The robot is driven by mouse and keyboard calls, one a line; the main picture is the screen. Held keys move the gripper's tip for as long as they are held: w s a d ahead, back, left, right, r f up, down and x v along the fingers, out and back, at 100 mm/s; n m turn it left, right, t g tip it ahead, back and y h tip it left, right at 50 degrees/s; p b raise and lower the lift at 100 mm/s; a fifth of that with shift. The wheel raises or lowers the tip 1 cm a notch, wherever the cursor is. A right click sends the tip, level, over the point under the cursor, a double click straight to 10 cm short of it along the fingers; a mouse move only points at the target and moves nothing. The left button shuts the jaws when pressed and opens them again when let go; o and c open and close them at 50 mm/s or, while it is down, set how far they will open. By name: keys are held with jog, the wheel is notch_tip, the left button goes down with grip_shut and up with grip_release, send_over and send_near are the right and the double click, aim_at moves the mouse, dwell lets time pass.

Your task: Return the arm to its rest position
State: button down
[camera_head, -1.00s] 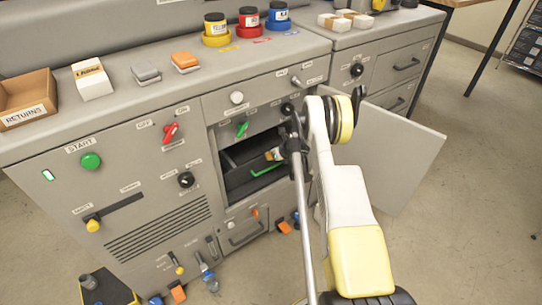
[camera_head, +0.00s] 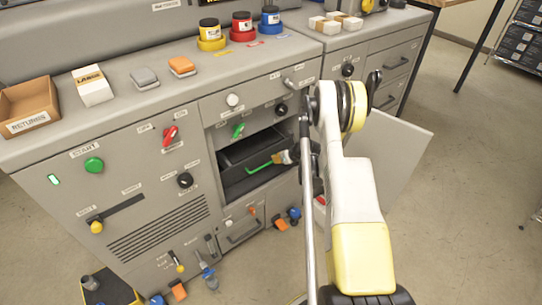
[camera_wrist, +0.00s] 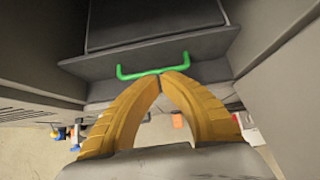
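My gripper (camera_head: 284,157) is at the open compartment in the grey machine's front. In the wrist view its two yellow fingers (camera_wrist: 160,73) meet at the tips, with nothing visible between them. A green handle (camera_head: 259,167) on the dark drawer (camera_head: 236,181) is just to the left of the gripper in the head view. In the wrist view the handle (camera_wrist: 130,75) lies just beyond the fingertips, which overlap its middle. Whether they touch it I cannot tell. My arm reaches forward from the bottom right.
An open door panel (camera_head: 385,155) stands to the right, behind my arm. The worktop holds a returns box (camera_head: 28,107), a white box (camera_head: 93,88) and several ink jars. Small bottles and orange items are low by the machine.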

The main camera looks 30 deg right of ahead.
jog(key=s+a+r+n, duration=0.2)
jog(key=a+r+n, duration=0.35)
jog(key=r, duration=0.45)
jog(key=s+a+r+n+g, duration=0.1)
jog(key=s+a+r+n, duration=0.1)
jog(key=a+r+n, duration=0.6)
jog(key=s+a+r+n, duration=0.25)
jog(key=a+r, duration=0.25)
jog(key=r, duration=0.7)
jog(key=s+a+r+n, duration=0.8)
jog(key=s+a+n, duration=0.15)
jog(key=s, duration=0.25)
jog(key=s+a+n, duration=0.4)
jog(key=s+n, duration=0.6)
jog(key=s, duration=0.3)
jog(key=shift+g+p, duration=0.35)
jog(key=shift+g, duration=0.05)
jog(key=shift+f, duration=0.1)
